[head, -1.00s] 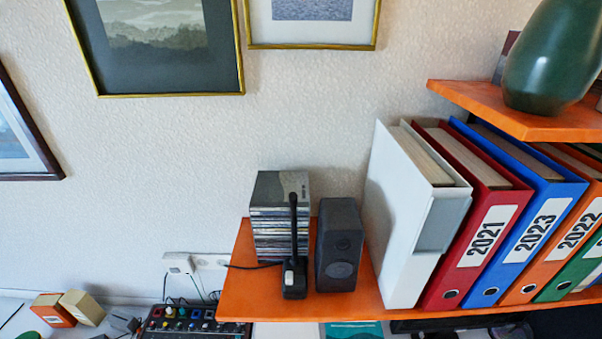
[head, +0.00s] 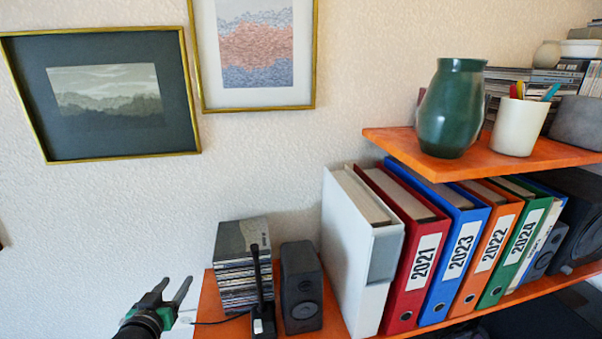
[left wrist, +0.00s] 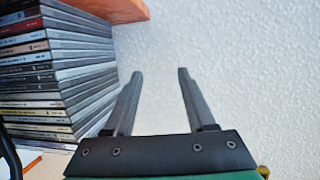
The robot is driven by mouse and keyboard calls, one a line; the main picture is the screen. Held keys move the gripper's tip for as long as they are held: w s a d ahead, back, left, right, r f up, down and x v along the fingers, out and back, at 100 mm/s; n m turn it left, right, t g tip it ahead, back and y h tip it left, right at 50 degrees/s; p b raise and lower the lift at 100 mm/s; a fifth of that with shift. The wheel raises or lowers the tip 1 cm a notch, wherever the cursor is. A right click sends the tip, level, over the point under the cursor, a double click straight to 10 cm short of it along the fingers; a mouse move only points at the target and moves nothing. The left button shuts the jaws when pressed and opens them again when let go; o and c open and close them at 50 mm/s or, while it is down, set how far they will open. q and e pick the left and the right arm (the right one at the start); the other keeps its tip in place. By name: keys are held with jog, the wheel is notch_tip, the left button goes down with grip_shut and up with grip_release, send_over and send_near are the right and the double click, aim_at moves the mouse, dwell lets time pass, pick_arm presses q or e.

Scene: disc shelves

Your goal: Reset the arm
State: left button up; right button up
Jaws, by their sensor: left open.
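My left gripper (head: 172,291) shows at the bottom left of the head view, left of the orange lower shelf. It is open, with nothing between its fingers. In the left wrist view its two fingers (left wrist: 159,85) stand apart against the bare white wall. A stack of disc cases (head: 238,285) stands on the shelf to the right of the gripper in the head view. The stack (left wrist: 60,70) fills the left side of the left wrist view, close beside the left finger. My right gripper is not in view.
The orange lower shelf (head: 210,318) also holds a black microphone stand (head: 262,295), a dark speaker (head: 301,290) and several binders (head: 408,285). The orange upper shelf (head: 395,143) carries a green vase (head: 450,110) and a white cup (head: 519,127). Framed pictures (head: 110,145) hang on the wall.

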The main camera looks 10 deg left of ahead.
pick_arm(q)
jog(key=s+d+r+m+t+h+p, duration=0.15)
jog(key=d+r+t, duration=0.35)
jog(key=r, duration=1)
jog(key=s+d+r+m+t+h+p, duration=0.15)
jog(key=d+r, duration=0.55)
jog(key=r, duration=0.7)
jog(key=s+d+r+t+h, duration=0.1)
jog(key=s+d+r+t, duration=0.1)
jog(key=s+r, duration=0.3)
jog(key=s+d+r+m+t+h+p, duration=0.1)
jog(key=s+d+r+t, duration=0.1)
jog(key=s+r, duration=0.3)
jog(key=s+d+r+t+h, duration=0.1)
jog(key=s+d+r+t, duration=0.2)
jog(key=s+r, duration=0.3)
jog(key=shift+d+r+p, duration=0.35)
jog(key=shift+d+r, duration=0.35)
jog(key=shift+r, duration=0.2)
notch_tip(320, 180, down, 44)
jog(key=b, duration=4.3)
jog(key=shift+r+b, duration=0.15)
jog(key=shift+b, duration=0.2)
